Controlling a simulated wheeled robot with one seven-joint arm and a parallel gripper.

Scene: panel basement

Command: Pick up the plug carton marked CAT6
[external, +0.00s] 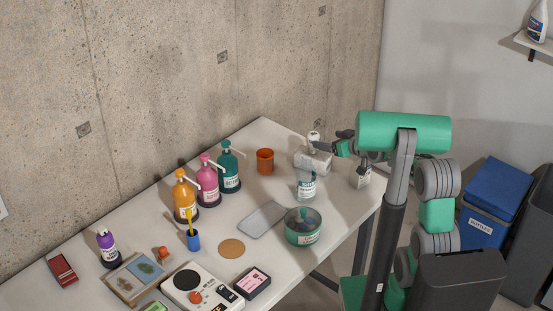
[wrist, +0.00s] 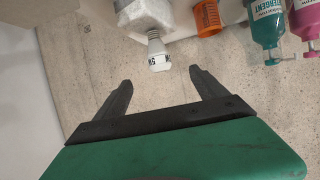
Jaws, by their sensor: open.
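No CAT6 marking is readable in either view. A small pale carton with a dark label (external: 363,179) stands near the table's right end, below my forearm; I cannot read it. A larger grey-white box (external: 316,162) is left of it, also at the top of the wrist view (wrist: 145,16). A white bulb-shaped item with small dark lettering (wrist: 158,56) stands on that box, partly beside my fingers in the external view (external: 313,137). My gripper (wrist: 160,80) is open and empty, its fingertips pointing towards the bulb-shaped item, apart from it in the wrist view.
A labelled jar (external: 306,187) and a green bowl (external: 303,227) stand in front of the box. An orange cup (external: 265,161) and teal pump bottle (external: 229,169) are to its left. A grey tray (external: 262,220) lies mid-table. The concrete wall (external: 180,70) runs behind.

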